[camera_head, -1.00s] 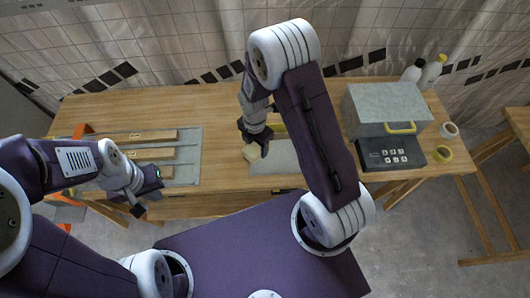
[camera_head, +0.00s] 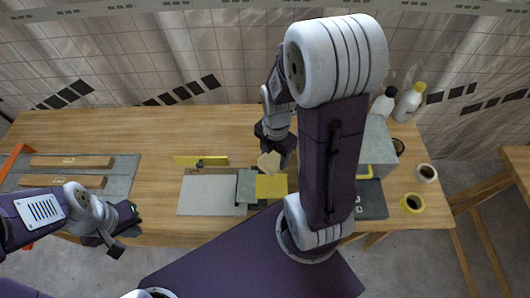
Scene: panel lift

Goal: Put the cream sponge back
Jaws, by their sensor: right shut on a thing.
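The cream sponge (camera_head: 267,161) is a small pale block at the tips of my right gripper (camera_head: 273,155), which is shut on it. The sponge is above the wooden bench, just behind a yellow square (camera_head: 271,187) and a grey-green square (camera_head: 246,186). I cannot tell whether it touches anything below. My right forearm hides part of the bench to the right. My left gripper (camera_head: 128,228) is open and empty, near the bench's front edge at the left.
A pale grey panel (camera_head: 208,195) lies on the bench, with a yellow strip (camera_head: 200,161) behind it. A grey tray with wooden bars (camera_head: 72,161) is at the left. A grey box (camera_head: 377,150), two bottles and tape rolls (camera_head: 413,203) stand at the right.

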